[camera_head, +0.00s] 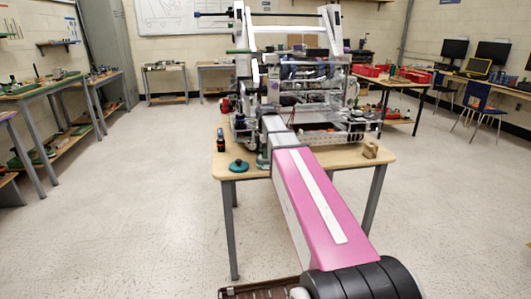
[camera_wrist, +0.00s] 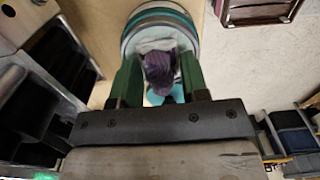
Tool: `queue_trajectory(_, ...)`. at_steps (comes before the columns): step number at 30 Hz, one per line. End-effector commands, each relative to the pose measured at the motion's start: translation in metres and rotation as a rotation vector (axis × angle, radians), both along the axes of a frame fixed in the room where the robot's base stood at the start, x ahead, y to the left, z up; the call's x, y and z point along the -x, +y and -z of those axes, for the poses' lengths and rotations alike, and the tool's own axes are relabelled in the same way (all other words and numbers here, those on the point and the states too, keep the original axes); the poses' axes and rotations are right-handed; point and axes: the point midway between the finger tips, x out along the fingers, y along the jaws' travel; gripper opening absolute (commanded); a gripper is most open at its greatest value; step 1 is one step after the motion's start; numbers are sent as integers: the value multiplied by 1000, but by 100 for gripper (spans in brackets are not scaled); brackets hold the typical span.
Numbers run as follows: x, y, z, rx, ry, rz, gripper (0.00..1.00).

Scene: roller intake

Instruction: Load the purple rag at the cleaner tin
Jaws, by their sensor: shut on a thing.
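In the wrist view, my gripper (camera_wrist: 160,84) has its two green fingers closed on a crumpled purple rag (camera_wrist: 158,68). A round tin with teal and grey bands (camera_wrist: 160,14) is just beyond the fingertips. The rag overlaps the tin's pale grey inside in the picture; I cannot tell whether they touch. In the head view, a teal round thing with a dark top (camera_head: 238,166) is at the table's near left edge, left of my arm's end. It may be the same tin. My fingers and the rag cannot be made out there.
The wooden table (camera_head: 335,160) carries a large machine frame (camera_head: 300,75). A dark bottle (camera_head: 221,141) stands at its left side and a small brown block (camera_head: 370,150) at the right. Workbenches line the walls.

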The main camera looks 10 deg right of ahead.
Motion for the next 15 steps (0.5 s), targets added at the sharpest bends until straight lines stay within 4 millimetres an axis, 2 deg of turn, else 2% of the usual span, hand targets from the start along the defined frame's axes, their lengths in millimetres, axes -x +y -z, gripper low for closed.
queue_trajectory(15,0,0,-34,0,-1,0,22)
